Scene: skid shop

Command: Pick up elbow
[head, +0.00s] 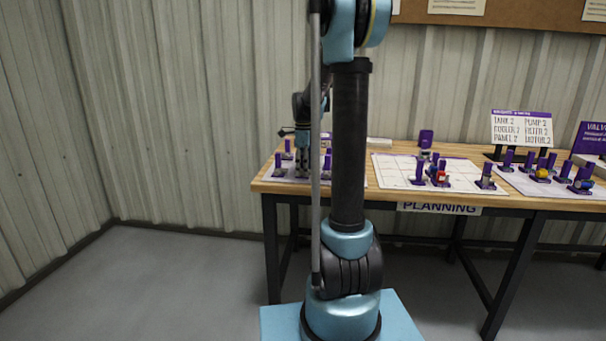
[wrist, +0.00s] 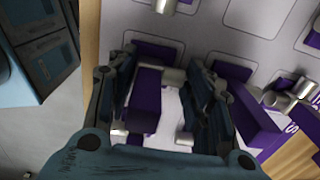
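In the wrist view, a purple holder block (wrist: 147,95) with a silver pipe piece (wrist: 172,80) beside its top lies between the fingers of my gripper (wrist: 165,85). The silver piece may be the elbow, but its shape is partly hidden. The fingers stand apart on either side, with a visible gap at the right finger. In the head view, my gripper (head: 302,168) points down over the left end of the workbench, among small purple holders. Whether a finger touches the piece cannot be told.
Another purple holder with silver fittings (wrist: 285,95) stands close to the right finger. The wooden workbench (head: 390,150) carries a white grid board (head: 397,171) with several purple-held parts. More parts stand on a mat (head: 520,181) at the right. Sign stands are at the back.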

